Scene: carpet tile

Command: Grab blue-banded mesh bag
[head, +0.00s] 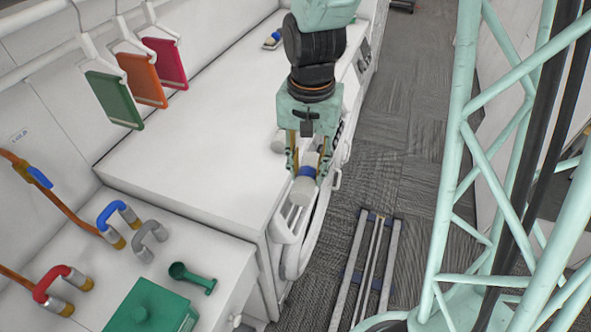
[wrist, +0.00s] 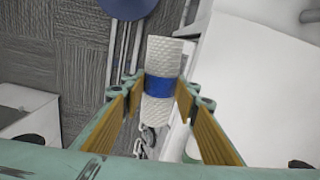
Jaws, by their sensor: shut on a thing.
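The blue-banded mesh bag (wrist: 163,58) is a white textured roll with a blue band around its middle. In the wrist view it lies between the fingers of my gripper (wrist: 159,92), which are shut on it at the blue band. In the head view my gripper (head: 307,165) points down and holds the bag (head: 302,190) near the front edge of the white machine's top. The bag's lower end hangs in front of the machine's open round door. The fingers hide part of the bag.
The white machine top (head: 200,140) is mostly clear, with a small blue-banded item (head: 273,39) at its far end. Left are coloured hanging panels (head: 140,80), pipe handles (head: 117,215), a green scoop (head: 190,277) and a green box (head: 152,308). A rail (head: 372,265) runs on the carpet.

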